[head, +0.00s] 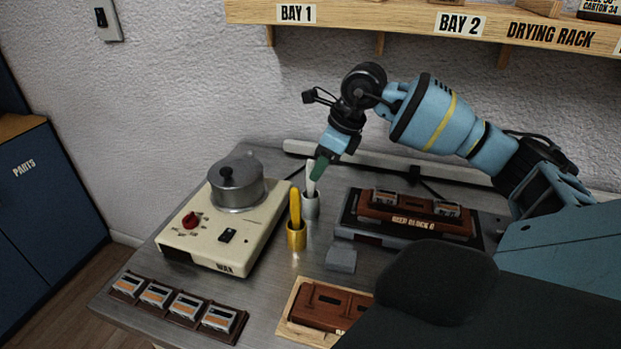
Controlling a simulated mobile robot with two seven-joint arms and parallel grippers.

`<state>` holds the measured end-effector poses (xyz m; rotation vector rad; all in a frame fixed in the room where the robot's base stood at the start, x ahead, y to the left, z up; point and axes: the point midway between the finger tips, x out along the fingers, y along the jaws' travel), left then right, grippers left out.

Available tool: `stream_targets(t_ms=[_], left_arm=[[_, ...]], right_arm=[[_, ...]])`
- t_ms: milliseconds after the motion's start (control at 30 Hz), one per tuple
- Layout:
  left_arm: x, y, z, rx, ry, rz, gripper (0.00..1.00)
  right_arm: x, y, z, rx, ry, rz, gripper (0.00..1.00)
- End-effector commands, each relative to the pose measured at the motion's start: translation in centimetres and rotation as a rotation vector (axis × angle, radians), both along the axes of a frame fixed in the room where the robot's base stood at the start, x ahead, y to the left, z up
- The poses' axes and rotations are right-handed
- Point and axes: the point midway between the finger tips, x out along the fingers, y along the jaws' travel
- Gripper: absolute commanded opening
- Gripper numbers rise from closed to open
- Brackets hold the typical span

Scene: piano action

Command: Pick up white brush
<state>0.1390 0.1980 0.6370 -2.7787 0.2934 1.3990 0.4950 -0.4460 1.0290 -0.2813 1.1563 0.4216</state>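The white brush (310,187) stands upright in a silver cup (311,208) on the metal bench. My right gripper (318,168) reaches down from the upper right, with its green fingertip at the brush's upper end. The finger overlaps the brush in the picture. I cannot tell whether the fingers are closed on it, and the second finger is not clearly visible. My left gripper is not in view.
A yellow brush (295,208) in a gold cup (296,238) stands close in front. A wax heater (222,232) with a lidded pot (237,188) is at left. A dark unit with a brown block (415,216) is at right. A shelf (380,17) hangs above.

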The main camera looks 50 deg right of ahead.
Motion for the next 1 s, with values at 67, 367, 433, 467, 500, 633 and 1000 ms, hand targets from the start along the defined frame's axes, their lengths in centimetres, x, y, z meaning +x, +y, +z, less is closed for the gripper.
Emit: stream_targets(t_ms=[67,367,433,467,500,633,1000], left_arm=[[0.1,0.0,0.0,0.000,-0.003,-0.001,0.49],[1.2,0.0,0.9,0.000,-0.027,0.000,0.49],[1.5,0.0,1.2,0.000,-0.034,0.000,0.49],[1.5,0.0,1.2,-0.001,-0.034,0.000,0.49],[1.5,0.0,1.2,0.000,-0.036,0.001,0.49],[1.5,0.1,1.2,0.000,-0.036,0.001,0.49],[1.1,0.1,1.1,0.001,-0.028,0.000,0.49]], right_arm=[[0.0,0.0,0.0,0.000,-0.001,0.000,0.37],[0.8,0.8,-2.0,0.002,0.000,0.001,0.37],[1.1,1.2,-2.9,0.003,-0.001,0.001,0.37],[1.3,1.2,-3.4,0.002,0.000,0.001,0.37],[1.4,1.3,-3.9,0.002,0.000,-0.001,0.37],[1.7,1.4,-4.7,0.001,-0.001,-0.001,0.37],[1.7,1.4,-4.7,0.000,-0.001,0.000,0.12]])
